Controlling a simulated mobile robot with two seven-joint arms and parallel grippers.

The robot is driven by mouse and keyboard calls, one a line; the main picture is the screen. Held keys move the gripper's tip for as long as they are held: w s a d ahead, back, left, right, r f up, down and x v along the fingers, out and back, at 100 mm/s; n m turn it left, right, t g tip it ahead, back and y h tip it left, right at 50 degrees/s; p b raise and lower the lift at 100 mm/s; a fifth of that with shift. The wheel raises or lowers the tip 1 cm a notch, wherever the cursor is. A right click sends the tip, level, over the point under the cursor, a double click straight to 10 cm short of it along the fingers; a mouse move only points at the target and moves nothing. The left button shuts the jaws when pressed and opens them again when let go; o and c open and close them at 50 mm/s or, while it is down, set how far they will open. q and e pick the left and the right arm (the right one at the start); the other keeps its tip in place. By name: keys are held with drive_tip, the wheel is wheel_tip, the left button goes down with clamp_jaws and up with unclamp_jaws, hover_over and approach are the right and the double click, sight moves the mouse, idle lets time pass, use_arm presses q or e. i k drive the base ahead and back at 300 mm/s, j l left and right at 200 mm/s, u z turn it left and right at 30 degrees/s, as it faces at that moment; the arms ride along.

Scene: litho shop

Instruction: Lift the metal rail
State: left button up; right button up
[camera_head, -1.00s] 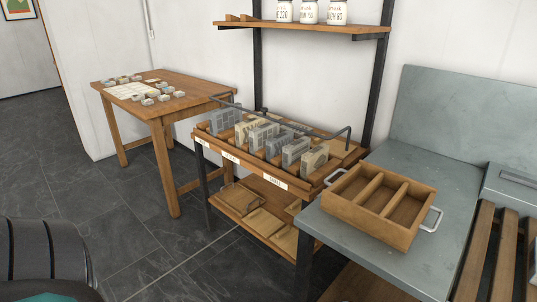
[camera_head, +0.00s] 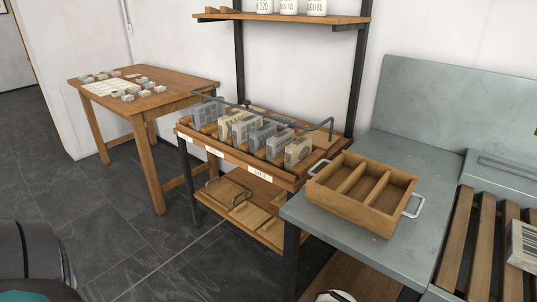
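The metal rail (camera_head: 268,111) is a thin dark grey bar with bent ends. It runs lengthwise above a wooden rack (camera_head: 240,160), behind and over a row of upright grey and cream stone blocks (camera_head: 297,150). Its right end bends down near the rack's right side, and its left end is by the small wooden table. Neither gripper can be made out in the head view, and nothing is seen touching the rail. Dark parts of my own body show at the bottom left.
A wooden tray (camera_head: 320,187) with three compartments and metal handles sits on a grey bench (camera_head: 410,130) right of the rack. A wooden table (camera_head: 180,98) with small blocks stands left. A shelf (camera_head: 285,16) with jars hangs above. Slats (camera_head: 477,240) lie at right; dark floor is open at left.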

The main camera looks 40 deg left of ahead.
sight(246, 103)
drive_tip(key=u, duration=1.5)
drive_tip(key=i+j, duration=0.3)
drive_tip(key=i, duration=0.2)
drive_tip(key=i+j+u, duration=0.1)
drive_tip(key=i+j, duration=0.55)
drive_tip(key=i, duration=0.3)
drive_tip(key=i+j, duration=0.25)
drive_tip(key=i, duration=0.25)
drive_tip(key=j+u, duration=0.05)
